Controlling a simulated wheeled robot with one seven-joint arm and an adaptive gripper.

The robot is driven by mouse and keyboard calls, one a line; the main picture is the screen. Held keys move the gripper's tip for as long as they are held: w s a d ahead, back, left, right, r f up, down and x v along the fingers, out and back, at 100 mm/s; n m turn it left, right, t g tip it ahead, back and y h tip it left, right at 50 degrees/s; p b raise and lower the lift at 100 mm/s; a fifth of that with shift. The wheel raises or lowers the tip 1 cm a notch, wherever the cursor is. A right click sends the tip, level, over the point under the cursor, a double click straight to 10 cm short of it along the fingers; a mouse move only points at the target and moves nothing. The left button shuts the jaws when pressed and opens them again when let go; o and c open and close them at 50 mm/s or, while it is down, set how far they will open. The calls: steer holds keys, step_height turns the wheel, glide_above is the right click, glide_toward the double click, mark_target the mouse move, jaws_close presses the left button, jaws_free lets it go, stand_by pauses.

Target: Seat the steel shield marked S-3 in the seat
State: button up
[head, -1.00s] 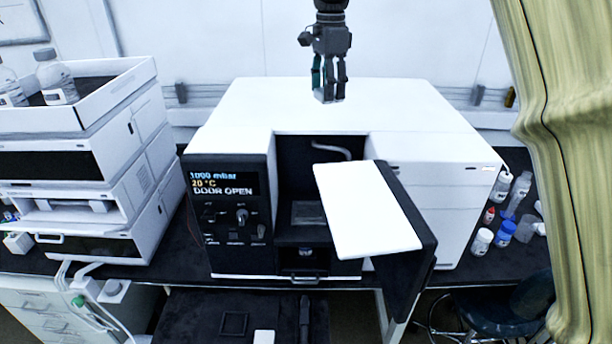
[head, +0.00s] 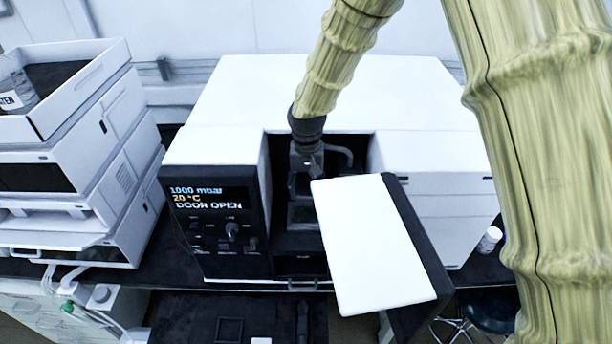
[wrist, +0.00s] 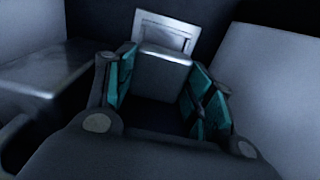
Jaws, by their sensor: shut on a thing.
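My gripper (wrist: 158,82) shows in the wrist view with teal pads on both sides of a plain grey metal block, the steel shield (wrist: 163,72), and is shut on it. No S-3 mark is readable. Just beyond the shield is a pale square frame with a raised rim, which looks like the seat (wrist: 188,42); the shield covers its lower part. I cannot tell whether they touch. In the head view my gripper (head: 302,184) is inside the instrument's open chamber, partly hidden by the door; the shield cannot be made out there.
The white instrument (head: 420,95) has its door (head: 370,240) swung out to the right of the opening. Its display (head: 208,199) reads 1000 mbar, 20 °C, DOOR OPEN. Dark chamber walls are close around my gripper. A stacked unit (head: 80,165) stands at left.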

mark_target(306, 215)
steer(key=shift+w+f, duration=0.1)
steer(key=shift+f, duration=0.4)
steer(key=shift+a+f+b, duration=0.15)
steer(key=shift+f+b, duration=0.55)
steer(key=shift+b, duration=0.1)
steer(key=shift+f+b, duration=1)
steer(key=shift+f, duration=1.3)
steer(key=shift+f, duration=0.3)
steer(key=o, duration=1.2)
step_height(306, 215, up, 12)
steer(key=shift+f, duration=0.1)
